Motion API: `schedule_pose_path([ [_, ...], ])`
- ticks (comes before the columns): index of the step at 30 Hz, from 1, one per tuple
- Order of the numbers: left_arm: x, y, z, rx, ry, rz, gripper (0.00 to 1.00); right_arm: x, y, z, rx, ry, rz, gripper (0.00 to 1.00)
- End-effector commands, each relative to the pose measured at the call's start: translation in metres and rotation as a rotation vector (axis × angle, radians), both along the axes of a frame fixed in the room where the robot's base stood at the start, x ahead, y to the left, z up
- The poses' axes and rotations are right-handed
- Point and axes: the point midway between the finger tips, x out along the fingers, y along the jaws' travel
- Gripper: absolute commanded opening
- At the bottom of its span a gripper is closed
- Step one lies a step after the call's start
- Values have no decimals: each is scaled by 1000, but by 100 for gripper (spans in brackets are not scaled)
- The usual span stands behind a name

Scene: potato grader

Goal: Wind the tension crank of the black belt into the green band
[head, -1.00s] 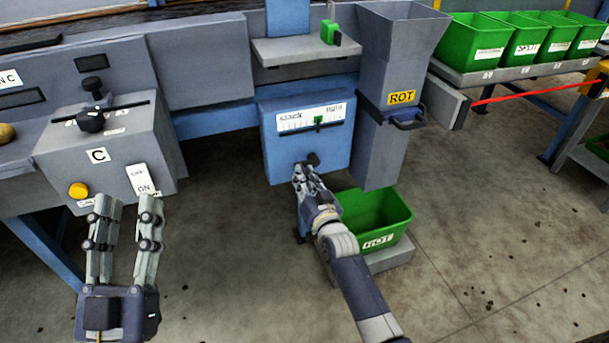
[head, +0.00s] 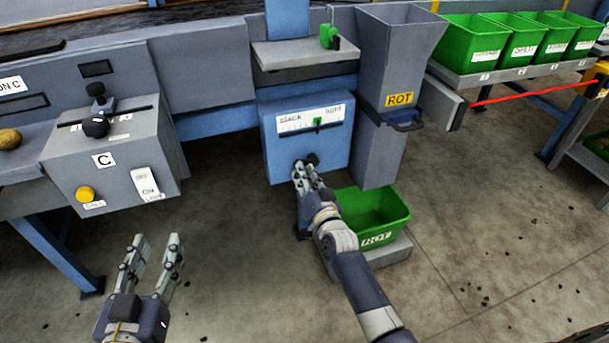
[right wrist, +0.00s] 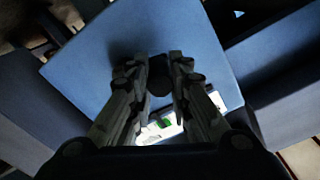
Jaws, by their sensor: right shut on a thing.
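The blue tension box (head: 300,150) carries a white scale (head: 310,119) marked from slack to tight. A dark pointer lies at the green band (head: 318,122), near the middle of the scale. The black crank knob (head: 312,159) sticks out below the scale. My right gripper (head: 307,172) is shut on this knob; the right wrist view shows the dark knob (right wrist: 159,75) between the fingers. The fingers hide most of the crank. My left gripper (head: 155,245) is open and empty over the floor, in front of the grey control box (head: 115,150).
A grey chute labelled ROT (head: 397,60) stands right of the box, above a green bin (head: 378,215). A grey shelf (head: 290,55) juts out above the box. Several green crates (head: 480,40) stand at the back right. Floor between my arms is clear.

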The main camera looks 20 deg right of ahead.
Motion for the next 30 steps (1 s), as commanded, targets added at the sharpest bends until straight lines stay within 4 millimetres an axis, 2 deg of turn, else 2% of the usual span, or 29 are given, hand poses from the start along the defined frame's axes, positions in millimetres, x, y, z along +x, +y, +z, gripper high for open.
schedule_pose_path([
  [7,0,0,0,0,-1,0,40,1,0,4,-1,-8,0,0],
  [8,0,0,0,0,-1,0,40,1,0,4,-1,-8,0,23],
  [10,0,0,0,0,-1,0,40,1,0,4,-1,-8,0,38],
  [11,0,0,1,0,-1,0,40,1,0,4,-1,-8,0,40],
  [23,0,0,0,1,-2,0,40,-1,0,1,-1,-3,-1,40],
  [26,0,0,0,1,-2,0,40,-6,0,0,-1,-1,0,40],
  [30,0,0,0,0,-2,0,40,-25,-1,0,-1,-1,0,40],
])
